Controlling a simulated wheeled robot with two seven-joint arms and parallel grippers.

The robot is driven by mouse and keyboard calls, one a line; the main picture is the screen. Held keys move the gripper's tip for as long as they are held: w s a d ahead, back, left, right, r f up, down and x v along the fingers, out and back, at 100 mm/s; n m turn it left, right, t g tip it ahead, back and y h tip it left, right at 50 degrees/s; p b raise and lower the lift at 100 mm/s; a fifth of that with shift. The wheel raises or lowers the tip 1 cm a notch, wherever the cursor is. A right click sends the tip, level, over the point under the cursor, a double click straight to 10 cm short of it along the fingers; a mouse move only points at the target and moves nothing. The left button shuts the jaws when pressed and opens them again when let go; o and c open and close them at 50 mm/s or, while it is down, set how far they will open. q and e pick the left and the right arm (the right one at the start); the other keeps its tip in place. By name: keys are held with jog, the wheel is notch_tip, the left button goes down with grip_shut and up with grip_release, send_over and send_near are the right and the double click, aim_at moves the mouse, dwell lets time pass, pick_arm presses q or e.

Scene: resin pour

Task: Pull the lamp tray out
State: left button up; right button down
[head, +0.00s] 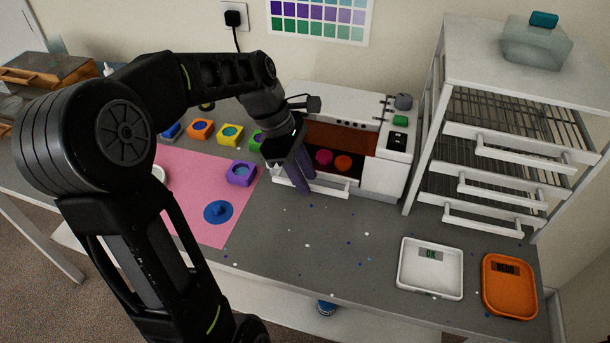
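The lamp is a white box (383,178) with a brown-orange window at the back of the table. Its dark tray (325,170) shows at the front opening, with a magenta disc (323,157) and an orange disc (343,162) in it. The tray's white handle bar (335,191) runs along the front. My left gripper (301,187) points down at the left part of this handle, its purple-grey fingers overlapping it in view. Whether the fingers are closed on the bar is not clear. My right gripper is not in view.
Coloured moulds, such as the purple one (241,173), stand left on and behind a pink mat (190,210). A drawer rack (430,140) stands right of the lamp. A white tray (430,290) and an orange tray (510,309) lie front right. Speckled table in front of the lamp is free.

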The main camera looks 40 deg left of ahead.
pick_arm(q)
jog(key=shift+f, duration=0.2)
jog(key=shift+c, duration=0.2)
grip_shut()
dwell(1.2)
